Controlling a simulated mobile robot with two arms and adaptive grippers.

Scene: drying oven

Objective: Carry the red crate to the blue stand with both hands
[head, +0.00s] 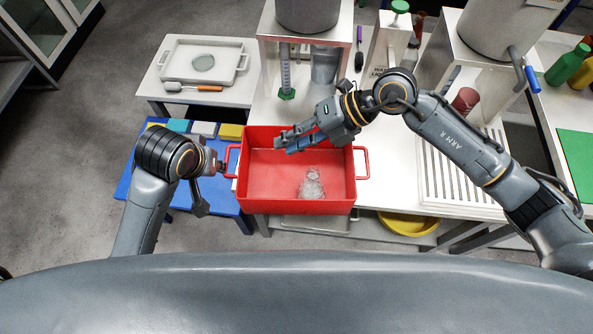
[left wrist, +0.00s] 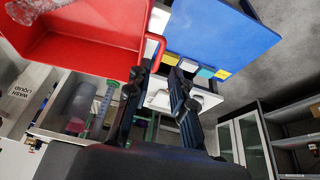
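The blue stand (head: 229,207) is low, to the left of the crate and partly hidden by my left arm. It also shows in the left wrist view (left wrist: 222,32). My left gripper (left wrist: 158,62) is at the crate's left handle (left wrist: 157,42), which lies between its parted fingertips, closer to one finger. My right gripper (head: 285,141) is above the crate's inside, apart from the right handle (head: 362,163), fingers seemingly parted and empty.
Teal, white and yellow blocks (head: 204,129) line the stand's far side. A white tray (head: 172,67) stands on a side table behind it. A yellow bowl (head: 408,224) is below. Floor at left is free.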

